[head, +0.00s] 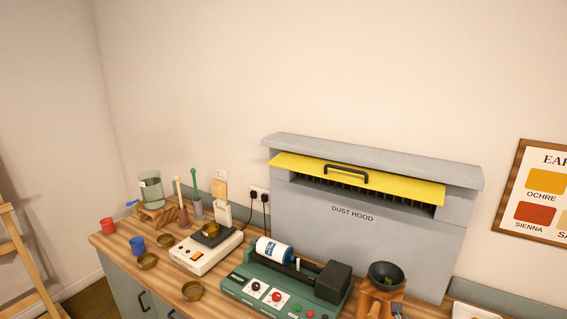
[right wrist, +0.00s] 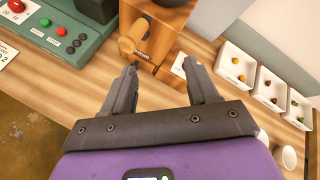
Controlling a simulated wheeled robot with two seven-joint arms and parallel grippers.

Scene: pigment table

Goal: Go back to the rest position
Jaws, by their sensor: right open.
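My right gripper (right wrist: 158,68) shows in the right wrist view with its two dark fingers spread apart and nothing between them. I cannot tell whether the fingertips touch the stand. Neither gripper shows in the head view, and my left gripper is in no view.
A green roller machine (head: 238,281) stands before the grey dust hood (head: 400,235), whose yellow panel (head: 400,187) has a handle. A dark bowl (head: 386,272) sits on the wooden stand. White dishes (right wrist: 238,53) with coloured lumps and a white cup (right wrist: 287,157) lie right of my right gripper.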

